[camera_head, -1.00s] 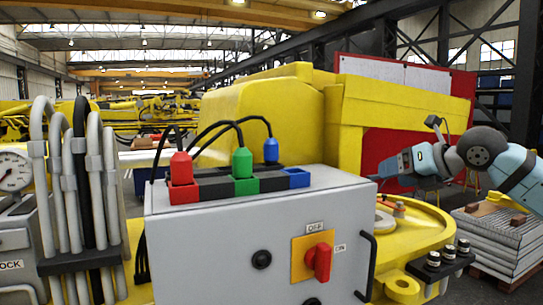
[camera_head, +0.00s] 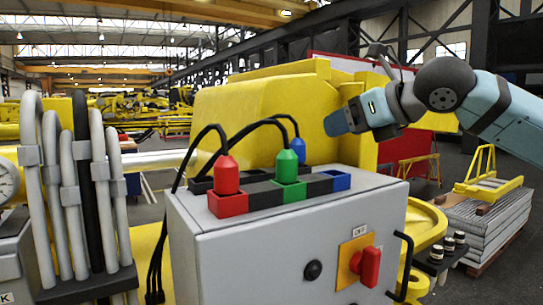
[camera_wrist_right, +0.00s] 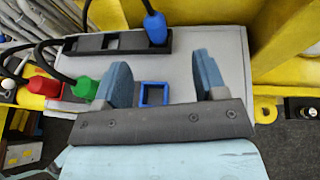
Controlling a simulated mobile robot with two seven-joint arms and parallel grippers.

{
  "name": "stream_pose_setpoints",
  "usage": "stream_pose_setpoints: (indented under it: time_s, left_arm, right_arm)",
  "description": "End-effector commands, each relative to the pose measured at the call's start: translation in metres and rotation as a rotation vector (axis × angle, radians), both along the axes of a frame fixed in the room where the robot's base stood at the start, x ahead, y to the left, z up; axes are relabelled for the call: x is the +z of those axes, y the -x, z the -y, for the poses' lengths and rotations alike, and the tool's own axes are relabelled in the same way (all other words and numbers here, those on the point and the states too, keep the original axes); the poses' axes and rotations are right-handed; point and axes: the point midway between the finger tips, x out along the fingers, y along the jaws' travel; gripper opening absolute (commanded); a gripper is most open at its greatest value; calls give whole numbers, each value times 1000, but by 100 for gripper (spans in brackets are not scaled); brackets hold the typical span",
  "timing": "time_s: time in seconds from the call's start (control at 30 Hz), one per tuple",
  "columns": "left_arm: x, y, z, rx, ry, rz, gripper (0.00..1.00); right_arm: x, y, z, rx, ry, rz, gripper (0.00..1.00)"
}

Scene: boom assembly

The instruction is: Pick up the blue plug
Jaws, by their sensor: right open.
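The blue plug (camera_head: 298,150) stands behind the green plug on top of the grey control box, with a black cable from its top. In the right wrist view the blue plug (camera_wrist_right: 155,28) is at the right end of a black strip, beyond my fingertips. My right gripper (camera_head: 337,122) is above the box, to the right of the blue plug and apart from it. In the wrist view its two blue fingers (camera_wrist_right: 164,78) are spread and empty, with the empty blue socket (camera_wrist_right: 155,94) showing between them. My left gripper is out of view.
The red plug (camera_head: 226,176) and green plug (camera_head: 287,166) sit in their sockets, with looping black cables close by. The grey box (camera_head: 290,235) has a red switch (camera_head: 367,265) in front. Yellow machinery (camera_head: 270,110) rises behind. Grey pipes (camera_head: 75,190) stand at left.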

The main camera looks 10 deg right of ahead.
Motion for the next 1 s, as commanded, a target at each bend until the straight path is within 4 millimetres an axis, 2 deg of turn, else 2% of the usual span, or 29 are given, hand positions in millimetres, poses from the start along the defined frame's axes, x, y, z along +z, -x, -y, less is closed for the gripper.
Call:
stream_pose_setpoints:
  time_s: [0.17,0.6,0.87,1.0]
  left_arm:
    - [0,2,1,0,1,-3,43]
    - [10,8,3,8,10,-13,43]
    - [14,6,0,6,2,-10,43]
    - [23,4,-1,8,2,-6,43]
  right_arm:
    - [-1,-3,-2,0,3,2,65]
    - [-29,-62,-36,0,3,1,65]
    - [-35,-73,-44,1,4,2,65]
    - [-42,-85,-57,3,5,0,65]
